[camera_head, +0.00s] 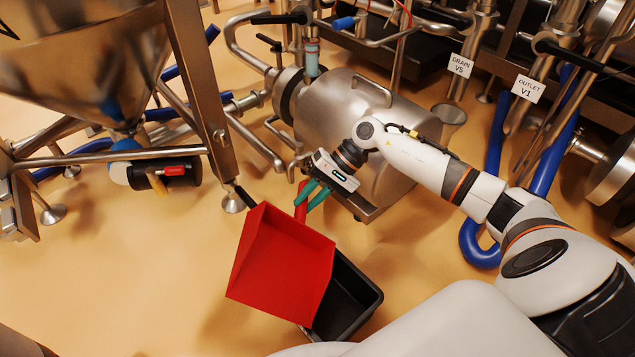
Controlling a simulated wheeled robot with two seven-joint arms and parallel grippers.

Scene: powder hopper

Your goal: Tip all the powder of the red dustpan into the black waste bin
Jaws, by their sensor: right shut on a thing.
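The red dustpan (283,262) is in the middle of the head view, held in the air by its handle. My right gripper (313,197) with green fingers is shut on the red handle (301,203). The pan hangs over the left part of the black waste bin (347,295) and hides much of it. The visible part of the bin's inside is dark, and I see no powder there. The pan's red surface shows no clear powder; I cannot tell whether any is in it. My left gripper is not in view.
A steel pump housing (350,115) stands just behind my right gripper. A steel hopper (85,60) on a frame is at the left, with a red-handled valve (172,170) below. A blue hose (480,245) curves under my right arm. The tan floor (130,270) at left is clear.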

